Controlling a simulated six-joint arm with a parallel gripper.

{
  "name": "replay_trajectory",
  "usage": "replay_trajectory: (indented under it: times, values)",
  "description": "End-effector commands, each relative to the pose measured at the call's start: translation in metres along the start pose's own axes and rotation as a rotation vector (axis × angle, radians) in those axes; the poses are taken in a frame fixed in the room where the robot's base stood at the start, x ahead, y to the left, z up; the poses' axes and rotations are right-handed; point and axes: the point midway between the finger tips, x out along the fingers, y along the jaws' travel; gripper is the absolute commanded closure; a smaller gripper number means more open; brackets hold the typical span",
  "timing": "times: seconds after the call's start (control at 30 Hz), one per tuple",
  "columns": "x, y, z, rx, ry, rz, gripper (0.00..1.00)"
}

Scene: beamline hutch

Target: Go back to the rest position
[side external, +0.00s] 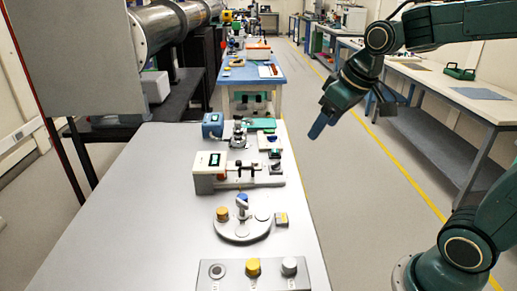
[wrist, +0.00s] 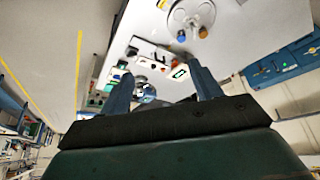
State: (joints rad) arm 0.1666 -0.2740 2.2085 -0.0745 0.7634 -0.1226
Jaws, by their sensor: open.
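My gripper (side external: 322,124) hangs in the air to the right of the grey bench (side external: 150,220), over the aisle, with its fingers pointing down and to the left. In the wrist view its two fingers (wrist: 162,86) stand apart with nothing held between them. The gripper touches nothing in either view.
The bench carries a round plate (side external: 238,233) with yellow and blue caps, a knob panel (side external: 232,276), a white box with a green display (side external: 206,182) and a blue box (side external: 212,122). A side counter (side external: 425,77) stands at the right. The aisle floor is clear.

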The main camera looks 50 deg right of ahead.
Motion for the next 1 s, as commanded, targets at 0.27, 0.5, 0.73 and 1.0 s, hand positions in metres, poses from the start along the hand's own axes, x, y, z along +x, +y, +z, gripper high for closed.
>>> replay_trajectory:
  times: [0.27,0.5,0.73,1.0]
  values:
    - [-0.032,-0.023,0.054,0.005,0.025,-0.004,0.36]
    - [-0.045,-0.035,0.100,0.016,0.041,-0.011,0.36]
    - [-0.049,-0.039,0.124,0.022,0.047,-0.017,0.36]
    - [-0.049,-0.040,0.128,0.025,0.046,-0.017,0.36]
